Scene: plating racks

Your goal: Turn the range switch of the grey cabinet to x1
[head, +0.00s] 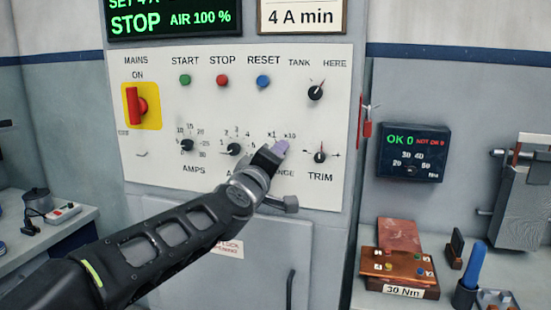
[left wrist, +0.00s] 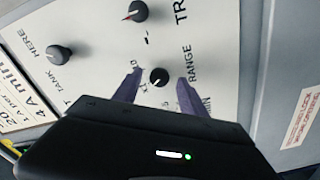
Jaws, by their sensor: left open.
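The grey cabinet's white panel (head: 215,120) carries the range switch, a small black knob (left wrist: 159,77) beside the word RANGE in the left wrist view. In the head view my left gripper (head: 279,150) covers this knob; the x1 and x10 marks show just above it. In the left wrist view the purple-grey fingers of my left gripper (left wrist: 158,80) are open, one on each side of the knob. I see no clear contact with it. Where the knob's pointer stands is too small to tell. My right gripper is not in view.
The trim knob (head: 320,156) sits close to the right of my gripper, and another black knob (head: 234,149) close to the left. The tank knob (head: 315,93) is above. A red mains switch (head: 137,105) is at the panel's left. A copper-coloured block (head: 400,262) stands at right.

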